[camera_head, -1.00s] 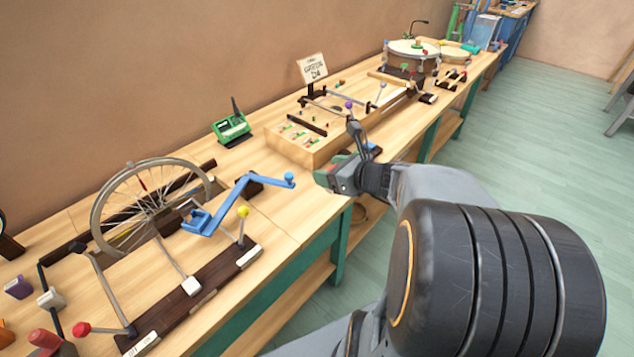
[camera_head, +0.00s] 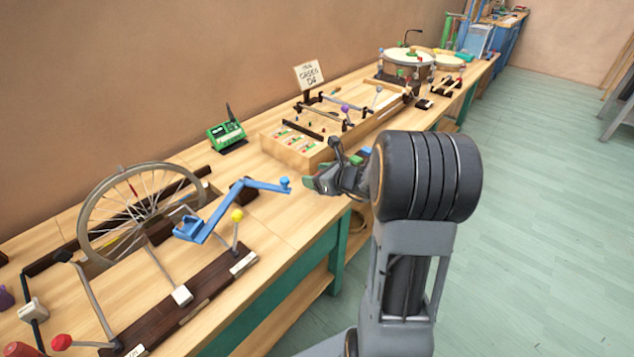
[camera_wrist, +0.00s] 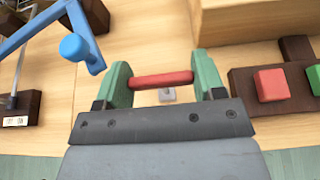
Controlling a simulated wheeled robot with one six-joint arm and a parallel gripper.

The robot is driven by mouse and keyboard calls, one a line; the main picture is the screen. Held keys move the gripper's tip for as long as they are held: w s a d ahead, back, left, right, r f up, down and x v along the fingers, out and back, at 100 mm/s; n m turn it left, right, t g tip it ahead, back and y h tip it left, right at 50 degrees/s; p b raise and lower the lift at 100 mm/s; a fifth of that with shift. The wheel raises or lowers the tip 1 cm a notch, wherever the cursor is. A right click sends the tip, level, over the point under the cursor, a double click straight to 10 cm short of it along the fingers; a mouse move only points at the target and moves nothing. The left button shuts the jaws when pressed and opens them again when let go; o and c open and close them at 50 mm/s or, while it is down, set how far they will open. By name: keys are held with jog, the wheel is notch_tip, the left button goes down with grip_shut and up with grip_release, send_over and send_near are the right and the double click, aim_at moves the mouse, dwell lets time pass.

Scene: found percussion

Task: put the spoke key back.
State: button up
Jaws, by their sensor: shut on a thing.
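My gripper (camera_head: 318,181) is over the front edge of the bench, right of the blue crank. In the wrist view my gripper (camera_wrist: 163,78) has its green fingers shut on a red bar, which looks like the handle of the spoke key (camera_wrist: 150,80). The bar lies crosswise between the fingers. A small grey piece shows just below it; I cannot tell if it is the key's head. In the head view the key is too small to make out. A spoked wheel (camera_head: 88,215) stands upright at the left.
A blue crank (camera_head: 235,200) reaches toward my gripper from the left; it also shows in the wrist view (camera_wrist: 75,45). A wooden tray (camera_head: 290,152) lies behind the gripper. A dark block with red and green pads (camera_wrist: 270,85) is at the right in the wrist view. A lever with a yellow knob (camera_head: 237,215) stands nearby.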

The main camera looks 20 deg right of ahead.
jog(key=shift+f, duration=0.9)
jog(key=shift+f+b, duration=0.2)
jog(key=shift+b, duration=0.1)
jog(key=o, duration=1.3)
jog(key=shift+r, duration=0.1)
